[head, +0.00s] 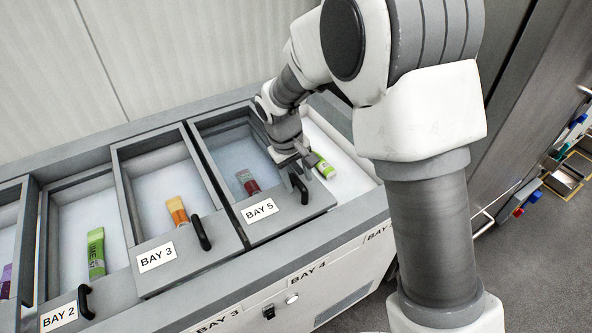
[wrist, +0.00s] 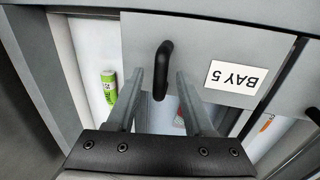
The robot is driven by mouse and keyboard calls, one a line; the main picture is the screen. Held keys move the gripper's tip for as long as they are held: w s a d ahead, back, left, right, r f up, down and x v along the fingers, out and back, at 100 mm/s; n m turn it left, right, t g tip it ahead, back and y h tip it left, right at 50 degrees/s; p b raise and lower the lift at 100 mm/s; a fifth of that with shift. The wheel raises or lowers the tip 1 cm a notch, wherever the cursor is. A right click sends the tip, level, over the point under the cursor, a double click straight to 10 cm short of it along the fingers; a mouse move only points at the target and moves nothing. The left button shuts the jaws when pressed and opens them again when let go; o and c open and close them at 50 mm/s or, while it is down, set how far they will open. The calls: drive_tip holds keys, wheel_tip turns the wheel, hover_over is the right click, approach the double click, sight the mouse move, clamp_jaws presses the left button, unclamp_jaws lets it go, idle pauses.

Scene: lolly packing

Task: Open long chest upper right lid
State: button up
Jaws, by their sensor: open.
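The long chest (head: 340,236) stands against the wall, with framed lids along its top. The rightmost lid, labelled BAY 5 (head: 285,217), has a grey front panel and a black handle (head: 300,189). A white strip of the chest's inside shows uncovered to its right. In the wrist view the BAY 5 panel (wrist: 215,40) fills the top, with its label upside down. My gripper (head: 296,163) is open above the panel. In the wrist view its fingers (wrist: 160,78) lie on either side of the handle (wrist: 162,66); I cannot tell whether they touch it.
A green lolly packet (head: 323,168) lies in the uncovered strip, right of my gripper. Lids BAY 3 (head: 190,257) and BAY 2 (head: 100,303), with black handles, lie to the left, with packets showing inside. A grey wall unit (head: 520,120) stands at right, with floor beside it.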

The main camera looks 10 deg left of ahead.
wheel_tip(320, 180, up, 17)
drive_tip(key=s+a+p, duration=0.1)
drive_tip(key=s+a, duration=0.1)
drive_tip(key=shift+a+p, duration=0.4)
drive_tip(key=shift+d, duration=0.1)
drive_tip(key=s+d+r+m+t+y, duration=0.1)
drive_tip(key=s+d+r+m, duration=0.1)
drive_tip(key=s+d+r, duration=0.5)
drive_tip(key=s+d+r+m+t+y, duration=0.1)
drive_tip(key=s+d+m+t, duration=0.3)
drive_tip(key=d, duration=0.6)
drive_tip(key=s+d+f, duration=0.1)
drive_tip(key=s+d, duration=0.1)
drive_tip(key=s, duration=0.2)
drive_tip(key=s+d+f+m, duration=0.1)
drive_tip(key=s+d, duration=0.1)
drive_tip(key=s, duration=0.2)
drive_tip(key=shift+s+d+g+p, duration=0.25)
drive_tip(key=shift+s+g+p, duration=0.05)
drive_tip(key=shift+s, duration=0.1)
